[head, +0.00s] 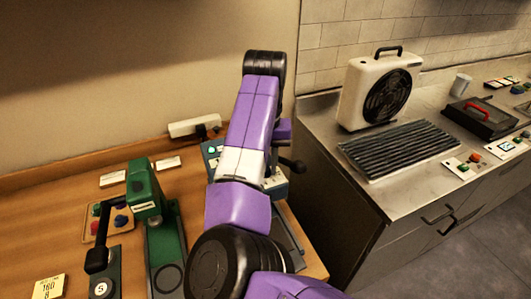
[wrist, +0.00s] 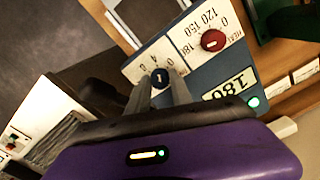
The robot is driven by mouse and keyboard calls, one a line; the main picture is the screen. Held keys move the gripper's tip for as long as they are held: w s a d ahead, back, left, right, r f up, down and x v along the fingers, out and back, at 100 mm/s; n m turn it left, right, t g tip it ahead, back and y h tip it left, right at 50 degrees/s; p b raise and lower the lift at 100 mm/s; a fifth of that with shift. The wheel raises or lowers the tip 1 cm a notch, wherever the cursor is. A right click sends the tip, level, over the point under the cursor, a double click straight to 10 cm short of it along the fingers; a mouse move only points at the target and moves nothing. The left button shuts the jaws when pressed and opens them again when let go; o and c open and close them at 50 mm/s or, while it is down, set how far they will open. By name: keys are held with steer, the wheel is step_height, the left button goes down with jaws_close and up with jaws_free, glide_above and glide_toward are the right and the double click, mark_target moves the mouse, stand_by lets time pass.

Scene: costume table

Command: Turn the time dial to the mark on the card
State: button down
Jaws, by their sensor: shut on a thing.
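In the wrist view, the time dial (wrist: 160,76) is a small dark blue knob on a white scale plate. My gripper (wrist: 160,83) has its two grey fingers on either side of it, shut on the knob. The scale around it is partly hidden by the fingers, so I cannot tell exactly where the dial points. A red heat dial (wrist: 213,40) sits beside it on the blue control box (wrist: 232,75), above a display reading 180. The yellow card (head: 48,287) at the lower left of the head view reads 160 and 8. My arm hides the gripper there.
A green press (head: 145,190) and a black-handled device (head: 98,255) stand left of my arm on the wooden table. A tray of coloured knobs (head: 108,222) lies behind. A steel counter on the right carries a white fan (head: 372,95) and a dark ribbed rack (head: 398,150).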

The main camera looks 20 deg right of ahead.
steer(key=n+p, duration=0.3)
steer(key=n, duration=0.1)
steer(key=shift+r+n+p, duration=0.1)
steer(key=shift+n+p, duration=0.2)
steer(key=shift+p, duration=0.05)
steer(key=n, duration=0.3)
steer(key=shift+n, duration=1.8)
steer(key=c, duration=1.1)
jaws_free()
steer(key=shift+c, duration=0.2)
steer(key=shift+r, duration=3.8)
